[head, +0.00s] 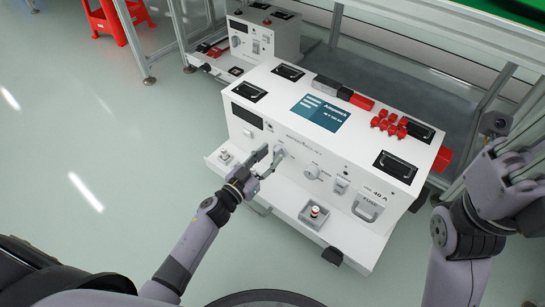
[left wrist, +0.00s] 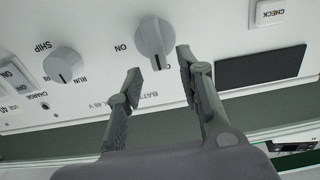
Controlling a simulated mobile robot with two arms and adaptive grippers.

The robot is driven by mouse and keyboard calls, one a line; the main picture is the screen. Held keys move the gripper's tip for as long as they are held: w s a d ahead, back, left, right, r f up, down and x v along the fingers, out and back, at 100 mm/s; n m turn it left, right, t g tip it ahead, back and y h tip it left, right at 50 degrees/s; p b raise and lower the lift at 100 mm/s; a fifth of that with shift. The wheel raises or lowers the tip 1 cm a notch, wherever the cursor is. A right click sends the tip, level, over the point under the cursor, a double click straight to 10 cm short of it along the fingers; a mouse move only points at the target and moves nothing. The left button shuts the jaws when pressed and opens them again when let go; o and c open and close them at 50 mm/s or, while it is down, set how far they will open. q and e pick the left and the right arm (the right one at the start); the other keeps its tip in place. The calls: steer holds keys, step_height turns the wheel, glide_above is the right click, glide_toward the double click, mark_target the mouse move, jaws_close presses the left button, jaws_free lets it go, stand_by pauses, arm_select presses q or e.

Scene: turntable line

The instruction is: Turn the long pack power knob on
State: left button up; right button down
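The long pack (head: 275,95) is a white box with a blue label on top and controls on its front. Its power knob (left wrist: 154,42), a pale grey dial marked ON at one side, shows in the left wrist view with its dark mark pointing toward the picture's bottom. My left gripper (head: 269,160) is at the front panel, by this knob. In the left wrist view my left gripper (left wrist: 160,66) is open, its fingertips apart on either side of the knob's lower end; I cannot tell contact. My right gripper (head: 512,165) is at the right edge, away from the pack.
A SHIP/RUN knob (left wrist: 64,65) sits beside the power knob, as does a dark display (left wrist: 261,68) on the other side. A red-topped button (head: 314,211) stands on the front ledge. A smaller white pack (head: 283,37) stands behind.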

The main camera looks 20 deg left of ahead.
arm_select(q)
steer(key=shift+x, duration=1)
jaws_close()
